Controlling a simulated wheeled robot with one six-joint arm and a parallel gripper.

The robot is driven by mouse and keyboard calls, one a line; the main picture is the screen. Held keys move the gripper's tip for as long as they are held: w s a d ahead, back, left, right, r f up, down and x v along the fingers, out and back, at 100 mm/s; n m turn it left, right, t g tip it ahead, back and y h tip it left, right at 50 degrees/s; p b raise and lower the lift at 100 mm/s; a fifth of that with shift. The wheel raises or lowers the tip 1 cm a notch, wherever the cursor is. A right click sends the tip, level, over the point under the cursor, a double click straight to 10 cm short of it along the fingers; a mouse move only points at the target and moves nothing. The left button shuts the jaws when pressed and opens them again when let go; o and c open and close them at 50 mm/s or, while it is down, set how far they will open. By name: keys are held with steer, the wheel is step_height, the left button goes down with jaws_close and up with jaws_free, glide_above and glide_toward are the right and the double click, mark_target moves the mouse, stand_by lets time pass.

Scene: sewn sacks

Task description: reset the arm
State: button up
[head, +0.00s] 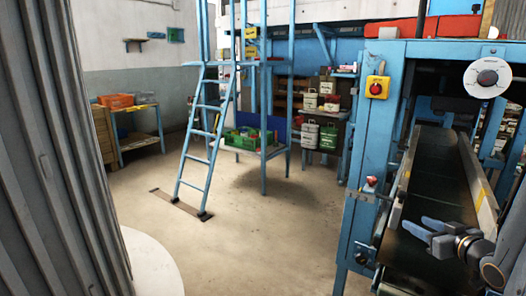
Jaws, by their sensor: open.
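My gripper (416,226) is at the lower right of the head view, over the dark conveyor belt (440,175). Its grey-blue fingers point left and are apart, with nothing seen between them. The wrist behind them is dark with a brass-coloured ring, and my arm runs off toward the lower right corner. I cannot tell how high the fingers are above the belt. No sack can be made out in this view.
The blue machine frame (370,150) with a red button (376,89) stands left of the belt. A blue ladder (200,140) and a shelf with a green crate (245,138) stand mid-room. Corrugated grey metal (50,150) fills the left edge. Floor (255,230) between is clear.

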steer(key=s+a+f+m+g+h, duration=0.1)
steer(key=s+a+f+g+h, duration=0.1)
steer(key=a+g, duration=0.85)
steer(key=s+a+r+g+y, duration=0.1)
steer(key=s+a+g, duration=0.3)
steer(key=s+a, duration=1.2)
steer(key=a+r, duration=0.1)
steer(key=a, duration=0.2)
steer(key=shift+s+a, duration=0.35)
steer(key=shift+d+r+m, duration=0.1)
steer(key=shift+m, duration=0.2)
